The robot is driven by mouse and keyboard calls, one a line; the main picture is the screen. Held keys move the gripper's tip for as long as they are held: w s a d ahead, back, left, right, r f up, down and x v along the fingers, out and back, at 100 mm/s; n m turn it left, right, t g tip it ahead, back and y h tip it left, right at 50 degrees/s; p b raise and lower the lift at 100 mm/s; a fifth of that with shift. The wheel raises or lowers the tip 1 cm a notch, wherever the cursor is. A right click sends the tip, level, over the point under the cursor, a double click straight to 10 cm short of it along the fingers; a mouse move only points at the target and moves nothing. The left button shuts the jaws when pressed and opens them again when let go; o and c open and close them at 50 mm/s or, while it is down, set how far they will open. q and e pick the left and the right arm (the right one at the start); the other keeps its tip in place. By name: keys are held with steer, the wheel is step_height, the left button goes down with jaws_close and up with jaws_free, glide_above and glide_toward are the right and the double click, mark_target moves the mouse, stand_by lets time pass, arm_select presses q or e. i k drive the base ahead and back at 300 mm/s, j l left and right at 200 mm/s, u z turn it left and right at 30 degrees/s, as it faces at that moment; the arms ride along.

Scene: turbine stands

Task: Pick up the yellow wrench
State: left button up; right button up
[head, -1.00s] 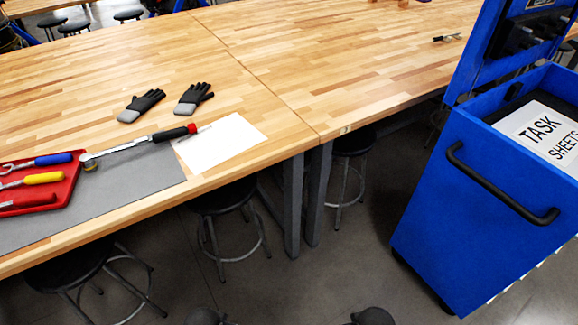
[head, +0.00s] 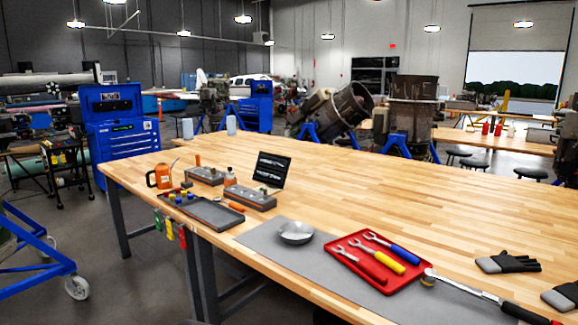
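The yellow wrench (head: 387,263) lies in a red tray (head: 350,266) on the wooden table, in the lower right of the head view. Its yellow handle points to the lower right and its metal open end to the upper left. It lies between a red-handled wrench (head: 366,267) on the near side and a blue-handled wrench (head: 394,248) on the far side. Neither of my grippers shows in the head view.
The tray rests on a grey mat (head: 268,238) with a metal bowl (head: 296,232). A torque wrench (head: 470,290) lies right of the tray, near black gloves (head: 508,263). A dark parts tray (head: 205,211) and orange can (head: 160,176) stand left. The table's middle is clear.

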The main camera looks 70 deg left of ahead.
mark_target(396, 266)
steer(key=i+j, duration=0.1)
steer(key=j, duration=0.25)
steer(key=i+j+u, duration=0.15)
steer(key=j, duration=0.6)
steer(key=i+j+u, duration=0.1)
steer(key=j, duration=0.25)
steer(key=i+u, duration=0.1)
steer(key=u, duration=1.2)
